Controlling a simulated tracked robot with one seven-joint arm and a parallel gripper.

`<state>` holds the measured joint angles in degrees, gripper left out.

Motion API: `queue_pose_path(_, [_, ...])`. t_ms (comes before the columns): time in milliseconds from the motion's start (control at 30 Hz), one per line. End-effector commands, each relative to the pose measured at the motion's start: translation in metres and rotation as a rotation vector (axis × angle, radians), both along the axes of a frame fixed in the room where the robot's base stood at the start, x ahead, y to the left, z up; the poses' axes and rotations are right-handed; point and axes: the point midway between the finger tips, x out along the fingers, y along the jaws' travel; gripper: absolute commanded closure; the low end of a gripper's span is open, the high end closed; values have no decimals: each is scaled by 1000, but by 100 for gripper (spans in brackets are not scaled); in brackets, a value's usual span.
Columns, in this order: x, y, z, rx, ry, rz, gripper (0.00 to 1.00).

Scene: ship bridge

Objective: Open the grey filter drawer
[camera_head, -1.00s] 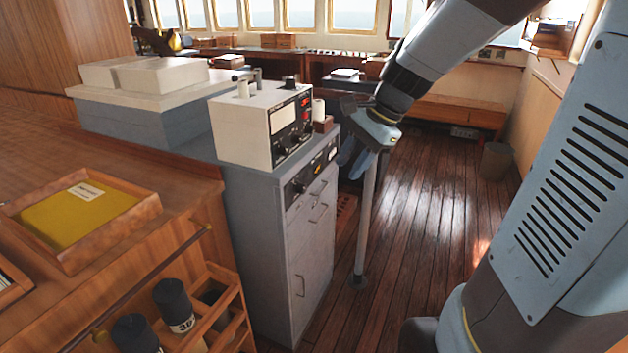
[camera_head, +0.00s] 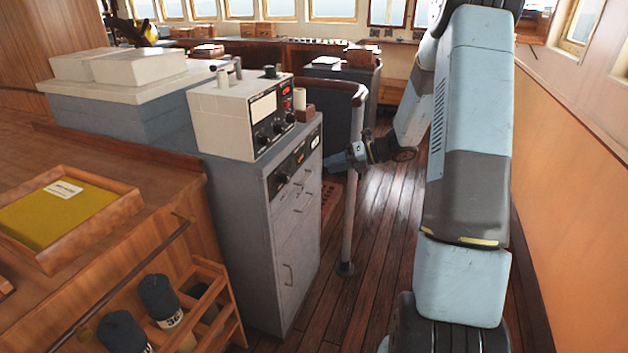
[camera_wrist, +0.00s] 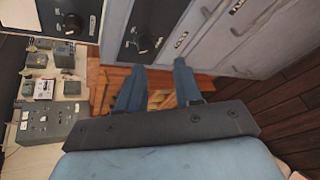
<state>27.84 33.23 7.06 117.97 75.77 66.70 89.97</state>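A grey cabinet (camera_head: 240,225) stands left of centre in the head view. Its front has drawers (camera_head: 306,188) with small pull handles below a dark knob panel, and a taller lower front with a handle (camera_head: 289,275). I cannot read which one is the filter drawer. My gripper (camera_head: 335,161) is just right of the cabinet's upper front, apart from the handles. In the wrist view, my gripper's two blue fingers (camera_wrist: 160,82) are spread with nothing between them. The grey cabinet fronts (camera_wrist: 215,40) lie beyond and right of the fingers.
A white instrument box (camera_head: 225,120) sits on the cabinet. A vertical post (camera_head: 349,225) with a curved rail stands right beside my gripper. A wooden rack (camera_head: 200,315) with dark cylinders is at the lower left.

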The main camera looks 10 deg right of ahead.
Motion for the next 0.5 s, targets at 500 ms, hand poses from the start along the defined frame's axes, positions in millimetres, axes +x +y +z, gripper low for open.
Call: queue_pose_path(500, [49,-66,-99,414,367,-404,65])
